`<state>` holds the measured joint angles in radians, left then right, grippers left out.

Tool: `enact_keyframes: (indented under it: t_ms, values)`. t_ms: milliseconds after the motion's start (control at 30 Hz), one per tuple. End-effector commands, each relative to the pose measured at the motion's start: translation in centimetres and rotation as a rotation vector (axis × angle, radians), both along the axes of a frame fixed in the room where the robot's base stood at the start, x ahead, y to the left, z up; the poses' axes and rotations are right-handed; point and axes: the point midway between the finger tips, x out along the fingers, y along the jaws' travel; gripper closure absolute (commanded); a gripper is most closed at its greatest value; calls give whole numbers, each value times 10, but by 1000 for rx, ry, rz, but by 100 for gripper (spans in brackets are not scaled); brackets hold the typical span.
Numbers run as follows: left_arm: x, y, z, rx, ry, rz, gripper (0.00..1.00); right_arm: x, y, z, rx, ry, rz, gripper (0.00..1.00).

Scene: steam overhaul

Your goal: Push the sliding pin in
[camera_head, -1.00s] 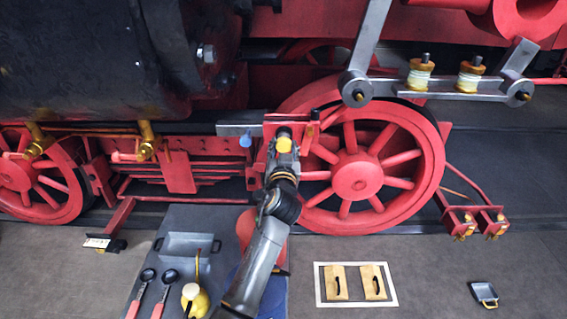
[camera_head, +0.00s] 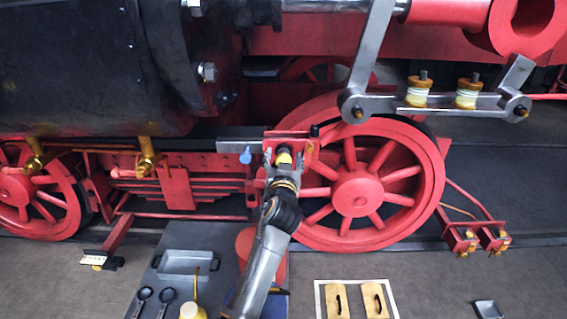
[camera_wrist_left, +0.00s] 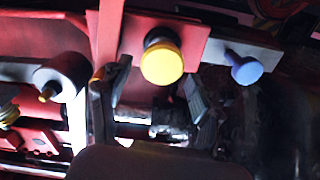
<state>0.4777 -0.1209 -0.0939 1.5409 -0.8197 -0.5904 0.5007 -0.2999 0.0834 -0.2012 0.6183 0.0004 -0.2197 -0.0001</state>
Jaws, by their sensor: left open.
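A pin with a round yellow head (camera_head: 284,157) sticks out of a red plate (camera_head: 296,138) beside the big wheel. The yellow head also shows in the left wrist view (camera_wrist_left: 162,63). A blue-headed pin (camera_head: 245,155) sits on the grey bar (camera_head: 232,146) to its left, and to its right in the left wrist view (camera_wrist_left: 245,70). Which one is the sliding pin I cannot tell. My left gripper (camera_head: 284,160) is open, its fingers on either side of the yellow head in the head view. Contact cannot be told. My right gripper is not in view.
The red spoked wheel (camera_head: 322,192) stands right of my left gripper. The steel linkage bar (camera_head: 440,101) is above right. A grey tray (camera_head: 187,262) and black-headed tools (camera_head: 144,294) lie below left. A framed pair of wooden blocks (camera_head: 356,299) lies below right.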

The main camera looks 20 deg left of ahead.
Motion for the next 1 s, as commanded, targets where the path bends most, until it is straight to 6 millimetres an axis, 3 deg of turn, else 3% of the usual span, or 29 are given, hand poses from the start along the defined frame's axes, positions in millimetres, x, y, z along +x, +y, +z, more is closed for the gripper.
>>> enact_keyframes:
  t_ms: [200, 400, 600, 1000]
  values:
    - [1, 0, 45, -1, -5, -1, 36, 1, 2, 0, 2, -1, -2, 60]
    - [2, 0, 75, 0, -2, 0, 36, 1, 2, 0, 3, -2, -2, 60]
    - [2, 0, 84, 0, 1, -1, 36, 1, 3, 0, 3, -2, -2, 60]
    - [2, 0, 84, 0, 2, -1, 36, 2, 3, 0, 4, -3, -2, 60]
